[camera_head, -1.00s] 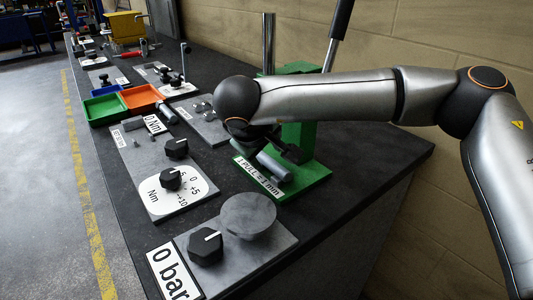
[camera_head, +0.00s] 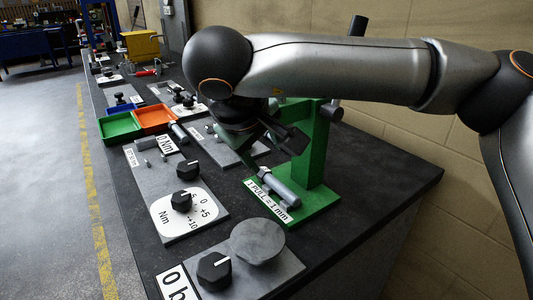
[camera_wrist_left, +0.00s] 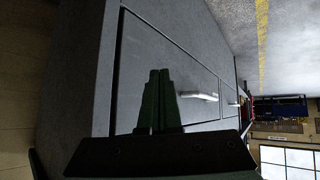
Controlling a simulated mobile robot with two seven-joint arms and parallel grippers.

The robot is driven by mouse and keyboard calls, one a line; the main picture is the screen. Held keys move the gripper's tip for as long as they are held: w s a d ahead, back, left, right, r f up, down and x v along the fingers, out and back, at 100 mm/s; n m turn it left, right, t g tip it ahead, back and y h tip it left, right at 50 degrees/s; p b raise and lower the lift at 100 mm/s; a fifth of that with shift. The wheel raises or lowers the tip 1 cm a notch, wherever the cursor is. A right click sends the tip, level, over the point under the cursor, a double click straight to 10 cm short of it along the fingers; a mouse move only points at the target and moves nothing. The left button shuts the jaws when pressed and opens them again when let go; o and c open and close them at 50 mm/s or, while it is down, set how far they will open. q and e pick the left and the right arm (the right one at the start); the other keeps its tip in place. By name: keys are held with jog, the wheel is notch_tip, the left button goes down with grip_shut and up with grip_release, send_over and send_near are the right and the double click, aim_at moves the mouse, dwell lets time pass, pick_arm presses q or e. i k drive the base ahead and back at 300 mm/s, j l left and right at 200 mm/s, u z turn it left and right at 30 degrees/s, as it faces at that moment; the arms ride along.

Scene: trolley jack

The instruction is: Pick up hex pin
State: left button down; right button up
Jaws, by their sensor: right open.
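I cannot tell for sure which piece is the hex pin. Two small grey pins (camera_head: 148,162) stand on the grey plate by the 0 Nm label. A larger grey cylinder (camera_head: 179,133) lies beside the orange tray. Another grey cylinder (camera_head: 279,188) lies on the green jack's base (camera_head: 318,204). My right gripper (camera_head: 285,150) is open and tilted downward, above and beside that cylinder, with nothing visible between its fingers. My left gripper (camera_wrist_left: 159,100) shows only in the left wrist view, fingers together and empty, in front of a grey cabinet.
The green jack post (camera_head: 312,150) stands close to my right gripper. Green (camera_head: 120,127) and orange (camera_head: 154,118) trays sit farther back. Black knobs (camera_head: 188,169) and a round grey disc (camera_head: 257,242) rise from the plates. The bench's right front corner is clear.

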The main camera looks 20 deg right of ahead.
aim_at(265, 175)
jog(key=k+j, duration=0.85)
